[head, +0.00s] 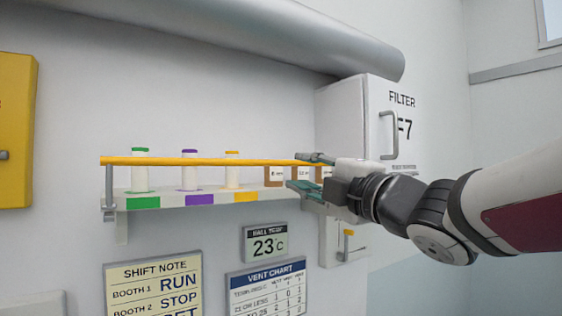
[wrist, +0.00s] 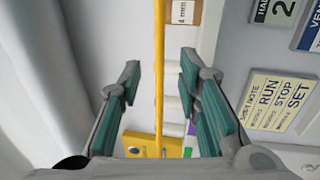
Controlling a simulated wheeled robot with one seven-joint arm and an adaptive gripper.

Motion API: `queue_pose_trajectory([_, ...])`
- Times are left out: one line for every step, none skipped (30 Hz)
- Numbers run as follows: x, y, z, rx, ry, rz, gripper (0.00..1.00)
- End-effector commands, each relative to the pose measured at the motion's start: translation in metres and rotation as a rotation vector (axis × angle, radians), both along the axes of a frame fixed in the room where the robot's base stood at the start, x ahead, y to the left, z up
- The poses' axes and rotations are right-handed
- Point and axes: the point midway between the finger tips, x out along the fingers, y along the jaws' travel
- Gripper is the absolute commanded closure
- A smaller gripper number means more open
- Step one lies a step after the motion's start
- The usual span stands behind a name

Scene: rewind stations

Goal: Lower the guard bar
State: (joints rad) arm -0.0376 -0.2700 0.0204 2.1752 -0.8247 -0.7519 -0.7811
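The guard bar (head: 190,161) is a long yellow rod. It runs level across the front of a shelf (head: 160,201), above the shelf's edge, and joins an upright grey arm (head: 109,190) at its left end. My gripper (head: 305,172) is at the right part of the bar, its fingers above and below it. In the wrist view the bar (wrist: 159,60) passes between the fingers of my gripper (wrist: 160,78), with a gap on each side. The gripper is open. The bar's right end is hidden behind my gripper in the head view.
Spools with green (head: 140,170), purple (head: 189,170) and orange (head: 232,170) tops stand on the shelf behind the bar. Small brown labelled boxes (head: 273,176) sit near my gripper. A white filter cabinet (head: 340,120) with a handle is close behind. A pipe (head: 240,30) runs above.

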Motion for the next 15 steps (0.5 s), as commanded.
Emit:
queue_pose_trajectory([0.008,0.007,0.001,0.000,0.003,0.002,0.69])
queue_pose_trajectory([0.013,0.009,0.003,0.000,0.003,0.001,0.69])
queue_pose_trajectory([0.019,0.013,0.004,0.000,0.003,0.001,0.69])
queue_pose_trajectory([0.023,0.017,0.006,0.000,0.003,0.002,0.69])
queue_pose_trajectory([0.027,0.020,0.007,0.000,0.003,0.002,0.69])
queue_pose_trajectory([0.033,0.024,0.008,0.000,0.003,0.001,0.69])
queue_pose_trajectory([0.038,0.026,0.009,0.001,0.003,0.000,0.69])
queue_pose_trajectory([0.042,0.029,0.010,0.001,0.003,0.000,0.69])
queue_pose_trajectory([0.047,0.033,0.011,0.001,0.003,0.000,0.69])
queue_pose_trajectory([0.050,0.035,0.012,0.001,0.002,0.001,0.69])
queue_pose_trajectory([0.054,0.037,0.013,0.002,0.002,0.002,0.69])
queue_pose_trajectory([0.058,0.040,0.014,0.001,0.002,0.000,0.69])
queue_pose_trajectory([0.060,0.042,0.015,0.000,0.001,0.000,0.69])
queue_pose_trajectory([0.063,0.043,0.016,0.001,0.002,-0.001,0.69])
queue_pose_trajectory([0.066,0.045,0.016,0.001,0.003,-0.001,0.69])
